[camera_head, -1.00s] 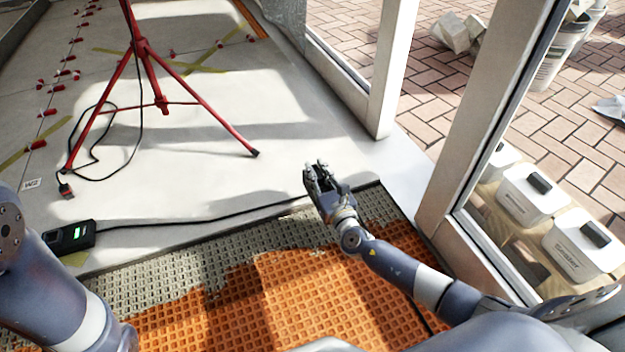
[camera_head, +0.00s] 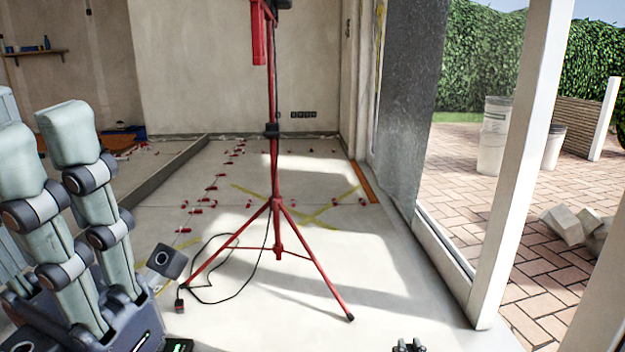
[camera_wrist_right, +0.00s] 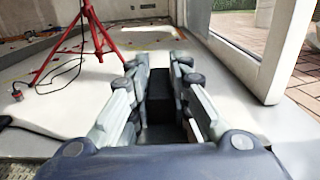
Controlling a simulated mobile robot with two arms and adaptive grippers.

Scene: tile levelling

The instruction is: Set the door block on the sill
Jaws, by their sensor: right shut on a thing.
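My right gripper (camera_head: 408,346) shows only by its fingertips at the bottom edge of the head view. In the right wrist view my right gripper (camera_wrist_right: 158,95) is shut on a dark block (camera_wrist_right: 160,108), which sits between its fingers and is partly hidden by them. The pale sill (camera_head: 498,339) lies at the foot of the white door post, right of the gripper; in the wrist view it shows at the right (camera_wrist_right: 303,140). The block appears apart from it. My left gripper (camera_head: 120,235) is large and close at the left, its fingers spread and empty.
A red tripod (camera_head: 275,190) with a black cable stands on the pale floor ahead. The white door post (camera_head: 520,160) rises on the right. Red tile clips (camera_head: 215,180) dot the floor behind. Outside are brick paving (camera_head: 535,270), buckets (camera_head: 495,135) and stone blocks (camera_head: 565,225).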

